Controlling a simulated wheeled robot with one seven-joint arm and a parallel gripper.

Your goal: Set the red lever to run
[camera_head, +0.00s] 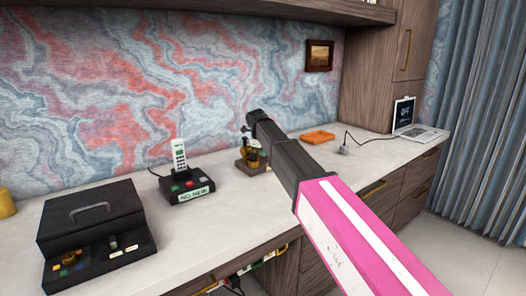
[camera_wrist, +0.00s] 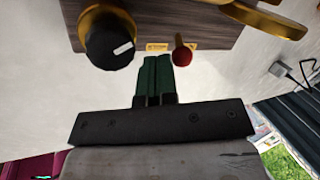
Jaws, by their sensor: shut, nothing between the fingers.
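The red lever's round knob (camera_wrist: 182,56) shows in the wrist view, on the front of a dark wooden base (camera_wrist: 200,25). A brass stem runs up from the knob toward small yellow labels (camera_wrist: 157,46), whose writing is too small to read. My gripper (camera_wrist: 157,58) is shut and empty, its dark green fingers together just left of the red knob. I cannot tell whether they touch it. In the head view, the brass-and-wood device (camera_head: 250,163) stands on the desk, partly hidden by my arm. The lever cannot be made out there.
A black knob with a white mark (camera_wrist: 110,42) is left of my fingers, and brass parts (camera_wrist: 265,18) are above right. On the desk (camera_head: 225,215) stand a phone (camera_head: 188,190), a black box (camera_head: 92,215), an orange item (camera_head: 318,137) and a laptop (camera_head: 420,133).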

